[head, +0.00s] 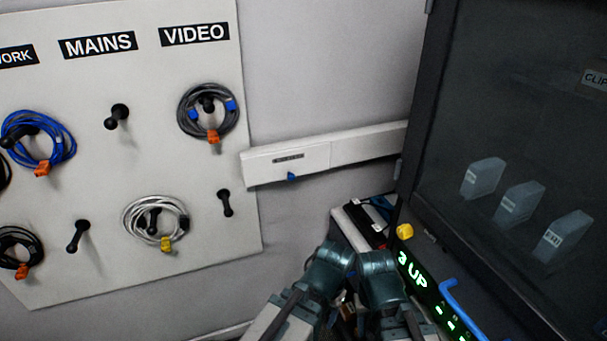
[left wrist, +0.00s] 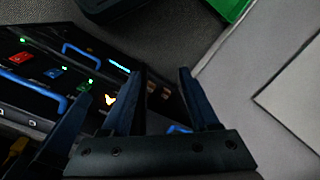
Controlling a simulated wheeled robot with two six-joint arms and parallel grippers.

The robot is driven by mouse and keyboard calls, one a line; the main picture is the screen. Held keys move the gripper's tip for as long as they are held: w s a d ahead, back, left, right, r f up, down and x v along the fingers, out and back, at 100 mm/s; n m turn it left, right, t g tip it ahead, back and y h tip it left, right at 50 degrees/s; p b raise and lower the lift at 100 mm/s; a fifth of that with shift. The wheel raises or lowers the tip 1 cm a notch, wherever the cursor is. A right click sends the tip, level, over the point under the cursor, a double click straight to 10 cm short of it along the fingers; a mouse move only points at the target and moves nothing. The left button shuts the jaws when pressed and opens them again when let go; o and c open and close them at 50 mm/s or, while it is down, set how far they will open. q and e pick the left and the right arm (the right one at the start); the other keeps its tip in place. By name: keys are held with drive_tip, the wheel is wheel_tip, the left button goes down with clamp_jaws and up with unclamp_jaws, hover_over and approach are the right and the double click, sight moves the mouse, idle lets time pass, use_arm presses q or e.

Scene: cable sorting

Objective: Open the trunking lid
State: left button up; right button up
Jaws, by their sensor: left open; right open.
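The white trunking (head: 368,144) runs along the grey wall right of the cable board. Its lid section (head: 262,166) at the left end has a dark label and a small blue tab (head: 291,176) at its lower edge. The lid looks shut. My right gripper (head: 370,284) is low in the middle of the head view, below and right of the lid and apart from it. It is open, though its fingers are mostly hidden.
The cable board (head: 85,190) holds coiled cables on several pegs. A dark cabinet (head: 505,110) with a glass front stands at the right. A panel with a lit "3 UP" display (head: 412,270) is beside my arms. A green container (left wrist: 222,10) shows in the left wrist view.

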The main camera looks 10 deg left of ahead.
sight(292, 178)
use_arm(q)
drive_tip(key=w+a+f+n+t+y+b, duration=0.2)
drive_tip(key=w+a+f+n+b, duration=0.15)
drive_tip(key=w+a, duration=0.3)
drive_tip(key=w+a+f+n+t+y+b, duration=0.25)
drive_tip(key=w+a+b, duration=0.25)
drive_tip(key=a, duration=0.3)
drive_tip(key=w+d+r+n+t+y, duration=0.25)
drive_tip(key=w+r+t, duration=0.25)
drive_tip(key=w+r, duration=0.3)
drive_tip(key=w+d+r+n+t+y, duration=0.2)
drive_tip(key=w+d+r+t, duration=0.3)
drive_tip(key=r, duration=0.6)
drive_tip(key=shift+t, duration=0.35)
drive_tip(key=x, duration=1.4)
drive_tip(key=shift+s+a+f, duration=0.1)
drive_tip(key=shift+a+f, duration=0.15)
drive_tip(key=shift+a, duration=0.1)
drive_tip(key=shift+c, duration=0.2)
clamp_jaws()
